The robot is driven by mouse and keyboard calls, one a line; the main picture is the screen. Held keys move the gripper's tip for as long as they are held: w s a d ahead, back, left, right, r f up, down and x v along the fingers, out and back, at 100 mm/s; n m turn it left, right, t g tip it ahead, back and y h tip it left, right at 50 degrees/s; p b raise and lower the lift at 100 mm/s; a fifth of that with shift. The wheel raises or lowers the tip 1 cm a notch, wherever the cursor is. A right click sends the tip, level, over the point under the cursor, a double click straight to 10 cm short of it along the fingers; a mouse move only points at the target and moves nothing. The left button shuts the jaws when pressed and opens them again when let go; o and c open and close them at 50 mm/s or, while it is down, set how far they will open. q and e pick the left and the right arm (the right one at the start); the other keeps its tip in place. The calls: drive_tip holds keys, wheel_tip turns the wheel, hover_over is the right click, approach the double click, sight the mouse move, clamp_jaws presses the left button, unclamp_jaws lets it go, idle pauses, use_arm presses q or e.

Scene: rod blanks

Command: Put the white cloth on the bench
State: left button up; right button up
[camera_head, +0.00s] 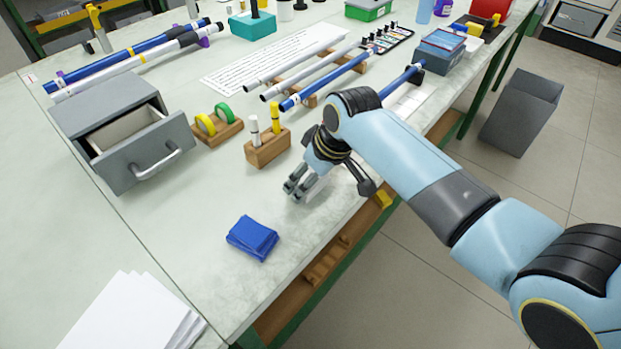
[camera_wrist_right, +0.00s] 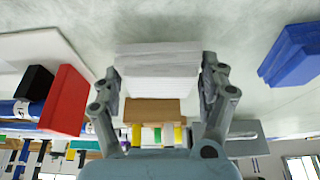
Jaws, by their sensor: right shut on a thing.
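The white cloth (camera_wrist_right: 158,62) shows in the right wrist view as a folded, layered white block between my right fingers. My right gripper (camera_head: 298,189) is low over the front part of the bench (camera_head: 185,235) in the head view. In the right wrist view, its two fingers (camera_wrist_right: 160,85) are on either side of the cloth, shut on it. In the head view the fingers and their shade make the cloth hard to make out. Whether it touches the bench top is hard to tell. My left gripper is not in view.
A folded blue cloth (camera_head: 252,238) lies nearer the front. A wooden block with markers (camera_head: 267,148) stands just behind my right gripper. A grey box with an open drawer (camera_head: 128,135) is at left. White sheets (camera_head: 130,315) lie at lower left. Bare bench lies between them.

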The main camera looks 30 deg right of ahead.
drive_tip(key=shift+f, duration=0.5)
drive_tip(key=shift+f, duration=0.1)
drive_tip(key=o, duration=1.1)
drive_tip(key=p+v, duration=0.1)
drive_tip(key=v, duration=1.1)
